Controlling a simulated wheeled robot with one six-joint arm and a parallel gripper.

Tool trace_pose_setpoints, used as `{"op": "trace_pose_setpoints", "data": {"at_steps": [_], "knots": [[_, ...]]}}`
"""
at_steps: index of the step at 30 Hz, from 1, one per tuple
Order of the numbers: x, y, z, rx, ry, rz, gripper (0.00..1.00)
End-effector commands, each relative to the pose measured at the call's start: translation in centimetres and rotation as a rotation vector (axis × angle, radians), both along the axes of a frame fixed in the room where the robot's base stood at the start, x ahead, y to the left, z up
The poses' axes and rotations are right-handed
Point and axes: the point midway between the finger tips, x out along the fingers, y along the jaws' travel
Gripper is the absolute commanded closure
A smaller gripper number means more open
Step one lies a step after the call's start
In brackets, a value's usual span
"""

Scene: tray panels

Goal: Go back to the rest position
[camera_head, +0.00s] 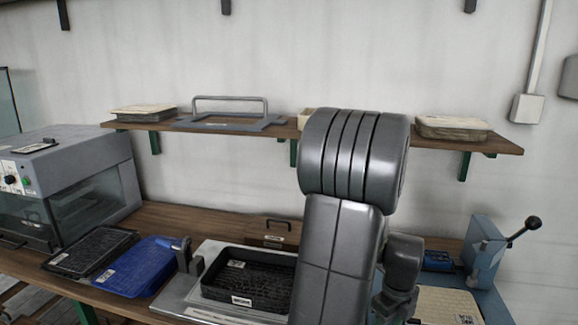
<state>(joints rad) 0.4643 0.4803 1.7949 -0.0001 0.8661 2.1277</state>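My own arm rises through the right middle of the view, its grey upper link and rounded joint standing in front of the workbench (190,222). My gripper is not visible; the arm and the frame's lower edge leave its end unseen. A black tray (285,278) with a white label lies on a light metal fixture (207,262) just left of my arm. My arm hides part of the bench behind it.
A grey machine (70,170) stands at left. A black panel (90,250) and a blue tray (135,268) lie before it. A blue lever press (485,250) and a pale panel (450,305) are at right. A wall shelf (290,130) runs behind my arm.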

Motion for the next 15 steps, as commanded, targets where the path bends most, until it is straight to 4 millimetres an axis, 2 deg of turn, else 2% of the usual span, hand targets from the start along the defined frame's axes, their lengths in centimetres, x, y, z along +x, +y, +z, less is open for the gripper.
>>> {"op": "trace_pose_setpoints", "data": {"at_steps": [1,5,7,15], "knots": [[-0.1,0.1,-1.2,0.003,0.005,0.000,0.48],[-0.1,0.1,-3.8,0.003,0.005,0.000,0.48],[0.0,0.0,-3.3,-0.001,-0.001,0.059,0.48],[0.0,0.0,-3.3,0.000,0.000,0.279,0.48]]}}
